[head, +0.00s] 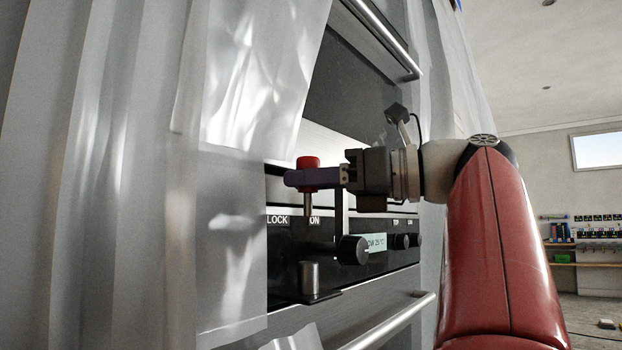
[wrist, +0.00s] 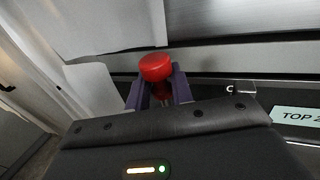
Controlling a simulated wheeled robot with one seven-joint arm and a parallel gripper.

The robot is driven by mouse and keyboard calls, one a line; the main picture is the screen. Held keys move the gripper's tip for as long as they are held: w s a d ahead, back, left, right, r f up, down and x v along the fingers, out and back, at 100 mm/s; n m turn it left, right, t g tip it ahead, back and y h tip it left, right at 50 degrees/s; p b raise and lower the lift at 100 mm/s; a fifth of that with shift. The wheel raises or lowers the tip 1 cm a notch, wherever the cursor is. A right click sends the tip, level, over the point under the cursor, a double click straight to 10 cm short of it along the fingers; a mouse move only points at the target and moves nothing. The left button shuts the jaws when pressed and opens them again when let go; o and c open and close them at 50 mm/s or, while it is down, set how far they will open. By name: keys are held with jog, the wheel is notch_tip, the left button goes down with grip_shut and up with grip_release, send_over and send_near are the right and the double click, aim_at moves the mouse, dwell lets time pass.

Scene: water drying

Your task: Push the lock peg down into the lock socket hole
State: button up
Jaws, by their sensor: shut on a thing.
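The lock peg (head: 308,203) has a red cap and a metal shaft. It hangs upright in my gripper (head: 312,178), whose purple fingers are shut around the red part. The lock socket (head: 309,278) is a short metal cylinder on a dark bracket. It stands below the peg, with a clear gap between the shaft's lower end and the socket top. In the wrist view the peg's red cap (wrist: 156,68) sits between the two purple fingers (wrist: 158,92). The socket and the shaft's lower end are hidden there.
A black knob (head: 352,250) and its arm stick out to the right of the socket. The panel (head: 290,238) behind carries labels and a small display. A metal handle (head: 390,325) runs below right. Translucent sheeting (head: 232,240) hangs close on the left.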

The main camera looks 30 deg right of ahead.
jog(key=shift+f+b, duration=2.7)
jog(key=shift+f, duration=1.75)
jog(key=o, duration=1)
jog(key=shift+o, duration=0.2)
jog(key=shift+d, duration=0.1)
jog(key=p+v, duration=0.2)
jog(key=v, duration=0.5)
jog(key=shift+s+d, duration=0.15)
jog(key=shift+s, duration=0.15)
